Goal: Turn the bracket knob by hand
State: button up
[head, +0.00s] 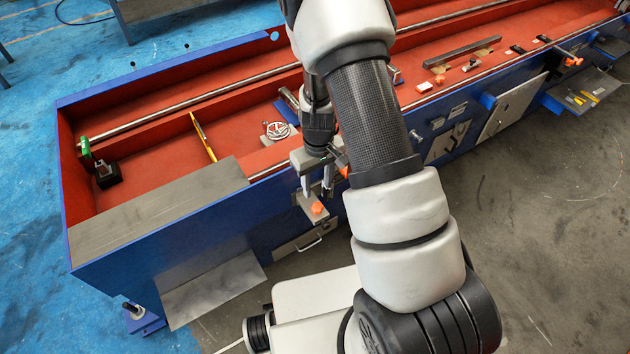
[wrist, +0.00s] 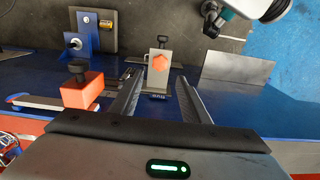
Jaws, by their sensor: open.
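The bracket knob (head: 317,207) is a small orange faceted knob on a grey metal bracket (head: 309,203) at the front side of the blue bench. In the wrist view the knob (wrist: 159,62) stands on the bracket plate (wrist: 160,46), close to the picture's middle. My gripper (head: 317,190) points down, open and empty, just above and behind the knob in the head view. In the wrist view its two fingers (wrist: 158,84) are spread, and the knob shows between and beyond their tips. I see no contact; the exact height gap cannot be told.
An orange block (wrist: 82,92) with a black knob stands left of the fingers in the wrist view. A blue bracket (wrist: 80,35) is behind it. The long red-lined bench (head: 170,170) carries rods and small parts. Grey floor (head: 560,240) lies open at right.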

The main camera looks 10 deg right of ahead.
aim_at(317, 206)
jog(key=shift+s+f+b, duration=0.1)
jog(key=shift+f+b, duration=2.55)
jog(key=shift+f, duration=1.65)
jog(key=shift+f, duration=0.1)
jog(key=c, duration=0.8)
